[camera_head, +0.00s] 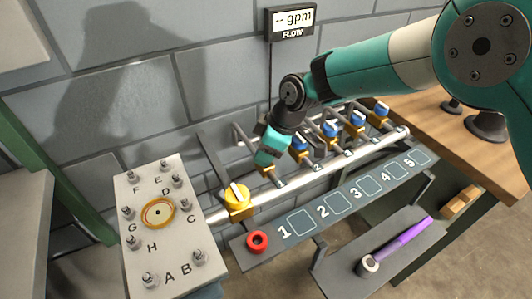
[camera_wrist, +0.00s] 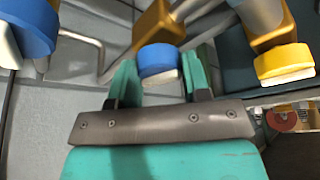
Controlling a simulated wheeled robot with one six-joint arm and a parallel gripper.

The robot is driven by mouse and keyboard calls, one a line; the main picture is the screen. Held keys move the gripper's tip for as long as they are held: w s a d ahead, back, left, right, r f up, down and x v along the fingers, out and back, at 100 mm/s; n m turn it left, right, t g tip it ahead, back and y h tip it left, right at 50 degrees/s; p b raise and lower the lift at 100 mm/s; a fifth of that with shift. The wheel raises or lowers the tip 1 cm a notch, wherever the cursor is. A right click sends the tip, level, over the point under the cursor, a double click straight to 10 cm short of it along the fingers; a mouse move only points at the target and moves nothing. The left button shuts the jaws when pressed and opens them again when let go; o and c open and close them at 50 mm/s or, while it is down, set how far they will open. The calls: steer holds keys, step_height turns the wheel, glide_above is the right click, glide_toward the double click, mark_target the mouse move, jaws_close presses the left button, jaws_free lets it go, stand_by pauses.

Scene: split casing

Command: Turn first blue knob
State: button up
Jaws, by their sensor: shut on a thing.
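My gripper (camera_head: 268,156) is at the valve row, beside the large yellow knob (camera_head: 237,196). In the wrist view its two green fingers (camera_wrist: 159,72) stand on either side of a blue knob (camera_wrist: 158,60) with a pale face, and they are shut on it. This is the blue knob nearest the yellow knob (camera_wrist: 284,62), so the first of the row. In the head view my gripper hides it. Another blue knob (camera_wrist: 30,25) shows at the upper left of the wrist view. Several more blue knobs (camera_head: 329,128) continue along the pipe to the right in the head view.
A flow display (camera_head: 292,20) on the wall reads "-- gpm". A numbered panel (camera_head: 325,219) with a red ring (camera_head: 257,240) lies in front of the pipe. A lettered plate (camera_head: 135,250) with bolts stands left. A purple-handled tool (camera_head: 405,236) lies on a shelf.

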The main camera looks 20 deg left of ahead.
steer(key=m+t+b, duration=0.1)
steer(key=m, duration=0.2)
steer(key=shift+s+m+t, duration=0.1)
steer(key=shift+m+t, duration=0.2)
steer(key=shift+m, duration=0.1)
steer(key=m+t+b, duration=0.1)
steer(key=m, duration=0.2)
steer(key=shift+m+h, duration=0.3)
steer(key=m+t, duration=0.1)
steer(key=m, duration=0.2)
steer(key=shift+s+a+m+h+b, duration=0.1)
steer(key=shift+m+h+b, duration=0.2)
steer(key=shift+h+b, duration=0.1)
steer(key=shift+m+t+h, duration=0.5)
steer(key=shift+m+t, duration=0.1)
steer(key=shift+m, duration=1)
steer(key=o, duration=0.9)
steer(key=b+v, duration=0.2)
steer(key=v, duration=1.5)
steer(key=shift+s+a+r, duration=0.1)
steer(key=shift+a+r, duration=0.05)
steer(key=shift+r, duration=0.05)
